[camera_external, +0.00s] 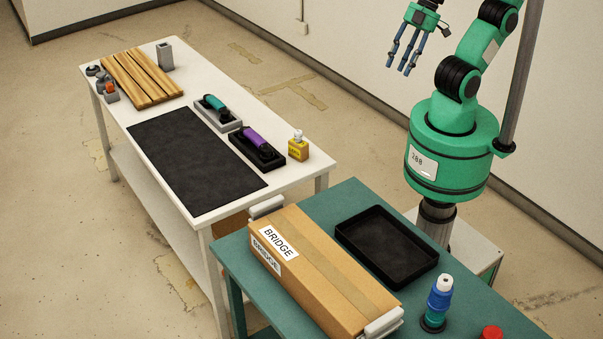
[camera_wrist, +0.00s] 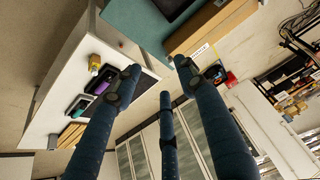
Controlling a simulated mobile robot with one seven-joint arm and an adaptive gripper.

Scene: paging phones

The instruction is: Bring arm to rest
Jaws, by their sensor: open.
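My gripper (camera_external: 402,66) is raised at the upper right of the external view, beyond the white table, with its blue fingers hanging down. It is open and holds nothing. In the wrist view its fingers (camera_wrist: 160,80) are spread, with the tables beyond them. My green arm (camera_external: 466,75) is bent above its base. A teal handset (camera_external: 215,103) lies in a grey cradle (camera_external: 230,124) on the white table. A purple handset (camera_external: 257,138) lies in a black cradle (camera_external: 270,163) beside it. Both show small in the wrist view.
The white table (camera_external: 205,211) also bears a black mat (camera_external: 185,155), a slatted wooden board (camera_external: 140,80), a grey holder (camera_external: 165,55) and a yellow bottle (camera_external: 298,148). A teal table (camera_external: 345,195) in front carries a BRIDGE box (camera_external: 330,275), a black tray (camera_external: 390,245) and a blue-green bottle (camera_external: 437,300).

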